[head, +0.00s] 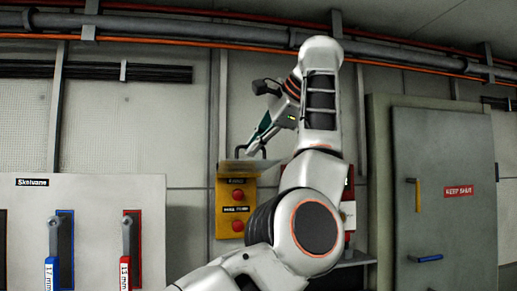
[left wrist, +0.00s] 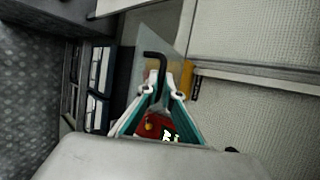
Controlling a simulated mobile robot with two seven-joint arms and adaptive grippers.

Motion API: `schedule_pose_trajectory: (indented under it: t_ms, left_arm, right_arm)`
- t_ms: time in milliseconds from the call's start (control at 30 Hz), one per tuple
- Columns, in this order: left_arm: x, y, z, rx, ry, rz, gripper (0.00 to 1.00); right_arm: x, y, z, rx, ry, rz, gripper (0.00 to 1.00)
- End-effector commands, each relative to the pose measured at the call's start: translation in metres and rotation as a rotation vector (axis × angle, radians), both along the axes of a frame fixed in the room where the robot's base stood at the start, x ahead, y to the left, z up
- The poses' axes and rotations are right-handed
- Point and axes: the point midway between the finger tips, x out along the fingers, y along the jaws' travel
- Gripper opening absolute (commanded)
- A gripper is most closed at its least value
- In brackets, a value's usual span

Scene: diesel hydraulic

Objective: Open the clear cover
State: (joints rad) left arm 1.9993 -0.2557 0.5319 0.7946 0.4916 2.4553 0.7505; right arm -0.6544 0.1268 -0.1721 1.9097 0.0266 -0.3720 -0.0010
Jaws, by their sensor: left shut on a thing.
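The yellow panel (head: 232,190) with two red buttons is on the wall left of my arm in the head view. The clear cover (head: 241,168) shows as a thin greyish plate standing out at the panel's top, above the buttons, so it looks raised. In the left wrist view the cover (left wrist: 172,38) is a translucent plate with a black bent handle (left wrist: 152,56). My left gripper (head: 257,143) is at the handle, and in the left wrist view its fingertips (left wrist: 164,88) are shut on it. My right gripper is not in view.
A red and white box (head: 349,212) is on the wall behind my left arm. A grey door marked KEEP SHUT (head: 441,150) is at right. A white cabinet with blue (head: 53,262) and red (head: 125,262) levers is at left. Pipes run along the top.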

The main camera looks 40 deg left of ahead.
Motion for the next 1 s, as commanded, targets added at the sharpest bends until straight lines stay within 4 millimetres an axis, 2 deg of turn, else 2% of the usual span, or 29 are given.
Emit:
schedule_pose_trajectory:
  t_ms: [267, 300, 333, 367, 833, 1000]
  left_arm:
    - [-0.0004, 0.0012, 0.0, -0.002, -0.002, 0.002, 0.0]
    - [-0.0005, 0.0012, 0.0, -0.001, -0.002, 0.002, 0.13]
    - [-0.0005, 0.0011, 0.0001, -0.001, -0.002, 0.002, 0.21]
    - [-0.0004, 0.0011, 0.0, -0.001, -0.002, 0.002, 0.23]
    - [0.0004, -0.0003, -0.0001, 0.0, -0.002, 0.0, 0.23]
    - [0.007, -0.001, -0.0048, 0.015, -0.011, 0.003, 0.23]
  right_arm:
    - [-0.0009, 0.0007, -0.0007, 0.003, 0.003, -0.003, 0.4]
    - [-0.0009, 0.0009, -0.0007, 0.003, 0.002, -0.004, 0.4]
    - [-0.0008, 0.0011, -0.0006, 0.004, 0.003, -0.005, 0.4]
    - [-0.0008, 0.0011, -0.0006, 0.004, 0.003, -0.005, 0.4]
    - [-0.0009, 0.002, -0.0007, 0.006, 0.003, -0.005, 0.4]
    - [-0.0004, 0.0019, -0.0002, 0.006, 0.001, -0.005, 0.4]
